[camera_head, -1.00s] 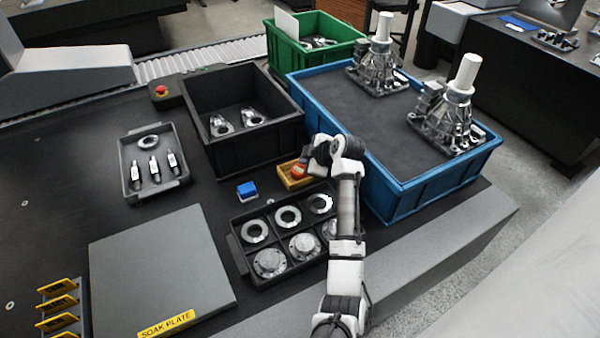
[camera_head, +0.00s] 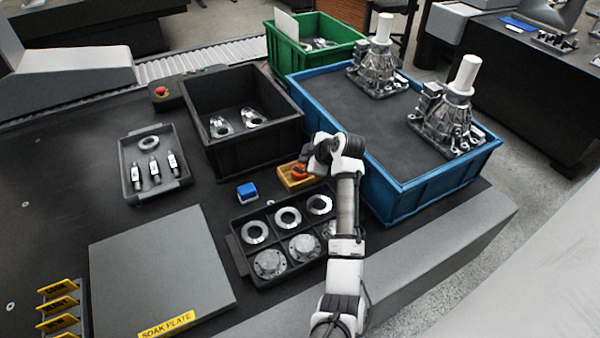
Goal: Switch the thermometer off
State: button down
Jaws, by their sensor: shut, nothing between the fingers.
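A small orange item (camera_head: 299,171) lies in a small tan tray (camera_head: 288,184) between the black bin and the blue crate. It may be the thermometer, but it is too small to tell, and no switch on it can be made out. My gripper (camera_head: 304,170) is shut and empty, right over the tray, pointing down. It partly covers the orange item, and I cannot tell whether it touches it. A small blue and white block (camera_head: 247,190) sits on the table left of the tray.
A black bin (camera_head: 245,150) holds metal parts. A blue crate (camera_head: 420,195) carries two metal castings. A divided tray (camera_head: 240,250) of rings and flanges lies in front, partly behind my arm. A grey soak plate (camera_head: 160,265) is at front left. Bare table lies left of the blue block.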

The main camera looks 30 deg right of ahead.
notch_tip(320, 180, up, 6)
jog(key=p, duration=0.3)
dwell(0.5)
